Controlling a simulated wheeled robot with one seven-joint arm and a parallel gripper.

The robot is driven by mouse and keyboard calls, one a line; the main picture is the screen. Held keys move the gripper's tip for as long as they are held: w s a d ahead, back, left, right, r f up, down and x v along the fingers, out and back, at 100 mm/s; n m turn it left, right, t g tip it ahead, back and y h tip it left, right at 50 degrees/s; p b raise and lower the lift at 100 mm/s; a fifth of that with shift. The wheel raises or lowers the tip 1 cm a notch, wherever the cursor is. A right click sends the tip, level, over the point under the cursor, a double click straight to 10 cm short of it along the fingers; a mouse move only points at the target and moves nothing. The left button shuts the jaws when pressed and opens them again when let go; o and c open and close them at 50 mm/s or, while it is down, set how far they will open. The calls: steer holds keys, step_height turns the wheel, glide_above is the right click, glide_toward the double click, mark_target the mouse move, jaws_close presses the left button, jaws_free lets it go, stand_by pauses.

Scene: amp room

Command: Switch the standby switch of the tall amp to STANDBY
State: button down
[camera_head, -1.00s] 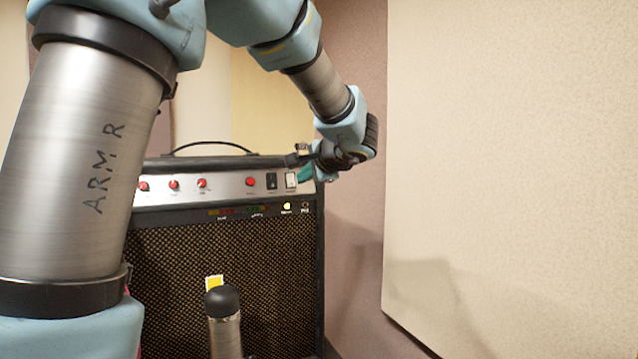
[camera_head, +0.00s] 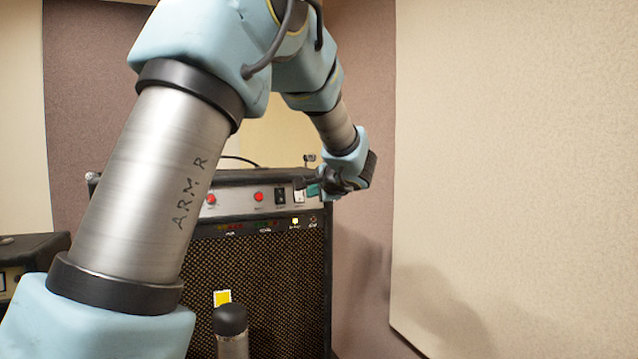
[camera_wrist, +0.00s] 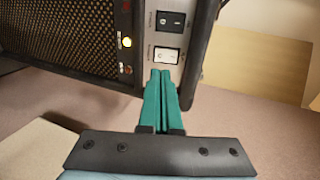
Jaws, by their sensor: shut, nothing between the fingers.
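The tall amp (camera_head: 270,275) stands ahead with a dark woven grille and a silver control panel. At the panel's right end are a black rocker switch (camera_head: 280,197) and a white rocker switch (camera_head: 298,197). The wrist view shows the black switch (camera_wrist: 171,21) and the white switch (camera_wrist: 166,56) close up; their small labels are not legible. My gripper (camera_head: 312,190) is at the panel's right end. In the wrist view its green fingers (camera_wrist: 161,73) are together and empty, their tips just beside the white switch. I cannot tell whether they touch it.
A yellow indicator light (camera_wrist: 127,42) glows on the amp. A microphone-like cylinder (camera_head: 231,321) with a black top stands in front of the grille. A smaller dark amp (camera_head: 36,250) is at the far left. A pale wall panel (camera_head: 520,150) is at the right.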

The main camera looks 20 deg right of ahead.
mark_target(300, 199)
steer(key=p+x, duration=0.2)
steer(key=x, duration=0.4)
steer(key=shift+w, duration=0.35)
steer(key=shift+f, duration=0.15)
